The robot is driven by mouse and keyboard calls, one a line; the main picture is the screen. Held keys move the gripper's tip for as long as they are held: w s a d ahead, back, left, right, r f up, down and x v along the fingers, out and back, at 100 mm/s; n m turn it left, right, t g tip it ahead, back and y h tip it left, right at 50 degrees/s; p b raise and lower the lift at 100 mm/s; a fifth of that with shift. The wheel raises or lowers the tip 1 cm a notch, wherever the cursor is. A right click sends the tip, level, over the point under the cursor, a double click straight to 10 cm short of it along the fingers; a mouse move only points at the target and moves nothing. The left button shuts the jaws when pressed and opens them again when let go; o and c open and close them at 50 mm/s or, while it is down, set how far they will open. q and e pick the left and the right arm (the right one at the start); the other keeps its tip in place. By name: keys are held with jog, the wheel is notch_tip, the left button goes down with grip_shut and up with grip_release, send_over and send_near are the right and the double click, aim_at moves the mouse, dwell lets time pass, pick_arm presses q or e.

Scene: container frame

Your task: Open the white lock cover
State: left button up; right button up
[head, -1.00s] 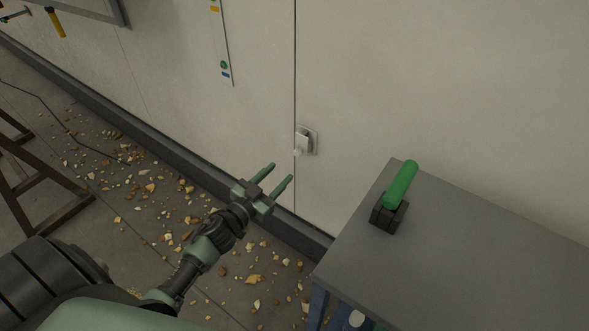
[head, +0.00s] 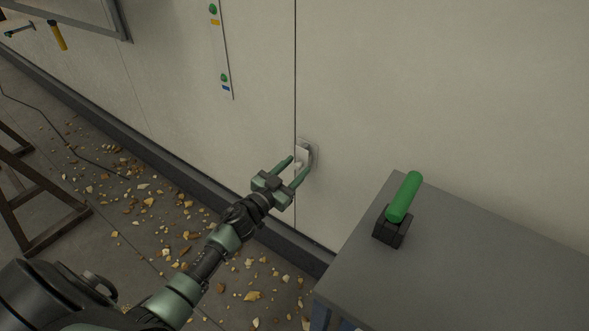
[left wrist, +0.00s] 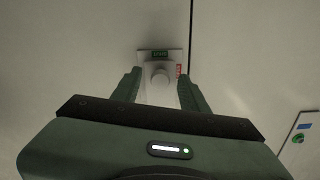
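The white lock cover (head: 301,156) is on the pale wall beside a vertical seam, partly hidden by my left gripper in the head view. In the left wrist view the white lock cover (left wrist: 158,88) has a round knob (left wrist: 160,76), a small dark green display above it and a red mark at its right. My left gripper (head: 298,165) is open, with its fingertips at the cover. In the left wrist view its two fingers (left wrist: 160,90) stand on either side of the cover and knob. I cannot tell whether they touch it. My right gripper is not in view.
A grey table (head: 450,250) at the right bears a green-handled tool (head: 404,197). A strip with green buttons (head: 220,50) is on the wall. Rubble (head: 140,190) lies on the floor at left, near a wooden stand (head: 40,205).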

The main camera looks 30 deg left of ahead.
pick_arm(q)
grip_shut()
